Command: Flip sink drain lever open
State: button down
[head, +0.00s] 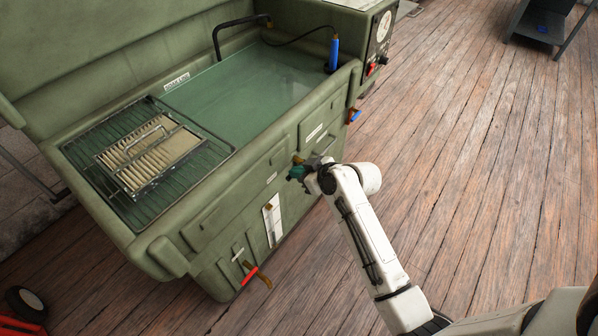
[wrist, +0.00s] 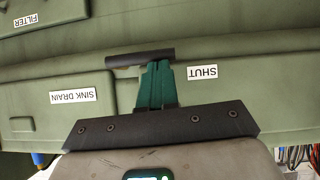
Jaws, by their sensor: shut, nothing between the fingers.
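My gripper (head: 296,173) is at the front of the green sink unit (head: 214,205) in the head view. In the wrist view its green fingers (wrist: 157,68) are shut together with nothing between them. A dark horizontal bar (wrist: 126,60), which looks like the drain lever's handle, lies right at the fingertips. I cannot tell whether they touch it. In this upside-down view, a SINK DRAIN label (wrist: 73,96) is at the left and a SHUT label (wrist: 202,72) at the right. The lever's mounting is hidden.
A red-handled lever (head: 257,273) sticks out low on the front, and a blue-handled one (head: 354,116) at the right end.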

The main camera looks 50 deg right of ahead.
jog(key=shift+f, duration=0.25)
notch_tip(320, 180, down, 8)
jog(key=d+n+t+h+b, duration=0.2)
jog(key=n+h+b, duration=0.7)
jog(key=b, duration=1.7)
jog(key=shift+d+f+n+t+h, duration=0.15)
jog(key=shift+d+n+t+h, duration=0.15)
jog(key=shift+n+t, duration=0.8)
jog(key=shift+b, duration=0.3)
